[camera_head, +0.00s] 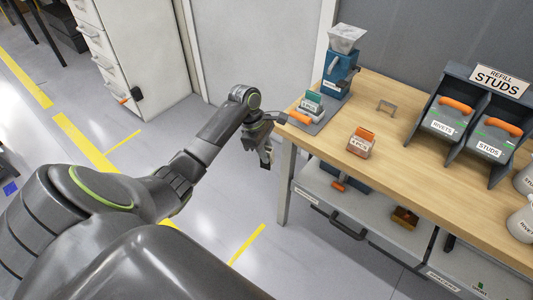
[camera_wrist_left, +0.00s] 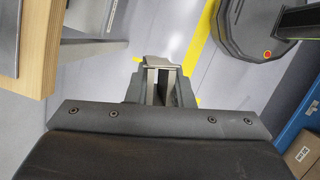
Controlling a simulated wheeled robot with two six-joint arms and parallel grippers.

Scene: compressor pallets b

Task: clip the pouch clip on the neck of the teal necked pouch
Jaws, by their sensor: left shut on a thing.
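My left gripper (camera_head: 265,161) hangs over the floor just left of the bench's near left corner, pointing down. In the left wrist view its fingers (camera_wrist_left: 161,82) are close together on a small grey piece (camera_wrist_left: 163,61), seemingly the pouch clip, mostly hidden by the fingers. A small teal pouch (camera_head: 312,101) with a pale label stands on a grey plate (camera_head: 318,122) at the bench's left end, up and right of the gripper and apart from it. Its neck is too small to make out. My right gripper is not in view.
A blue machine (camera_head: 340,72) stands behind the teal pouch, stud bins (camera_head: 468,125) at right. The bench's left edge lies beside my gripper.

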